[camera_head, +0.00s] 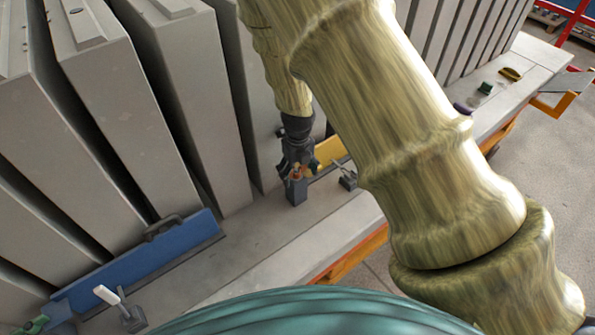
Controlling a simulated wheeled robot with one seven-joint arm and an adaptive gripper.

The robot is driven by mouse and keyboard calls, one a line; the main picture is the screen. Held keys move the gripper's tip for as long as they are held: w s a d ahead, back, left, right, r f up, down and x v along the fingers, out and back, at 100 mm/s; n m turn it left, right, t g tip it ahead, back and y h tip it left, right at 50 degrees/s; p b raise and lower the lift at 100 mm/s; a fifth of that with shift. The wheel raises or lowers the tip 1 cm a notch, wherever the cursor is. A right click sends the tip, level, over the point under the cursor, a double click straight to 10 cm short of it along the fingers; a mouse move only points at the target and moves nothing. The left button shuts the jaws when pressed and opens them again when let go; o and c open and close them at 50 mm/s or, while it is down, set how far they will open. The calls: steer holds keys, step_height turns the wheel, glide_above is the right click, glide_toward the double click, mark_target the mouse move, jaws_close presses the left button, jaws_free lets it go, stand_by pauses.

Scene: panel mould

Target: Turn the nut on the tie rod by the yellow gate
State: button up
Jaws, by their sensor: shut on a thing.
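My gripper (298,165) is dark and points down at the ledge, in front of the grey panels. It is shut on the nut (296,174), a small orange-brown piece mostly hidden by the fingers. A short blue-grey block (297,192) stands just below the fingertips. The tie rod itself cannot be made out. The yellow gate (331,150) is right behind and to the right of my gripper, partly covered by my arm.
A blue gate (140,262) with a dark handle lies along the ledge at left. A clamp with a white handle (118,305) is at lower left, and another clamp (347,178) is right of my gripper. Tall grey panels (180,80) stand close behind. Small green and yellow pieces (485,88) are far right.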

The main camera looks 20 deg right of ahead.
steer(key=m, duration=0.1)
steer(key=w+a+m, duration=0.1)
steer(key=m, duration=0.1)
steer(key=shift+r, duration=0.15)
steer(key=shift+c, duration=0.5)
steer(key=c, duration=0.3)
steer(key=o, duration=1.5)
steer(key=shift+s, duration=0.1)
steer(key=shift+o, duration=0.2)
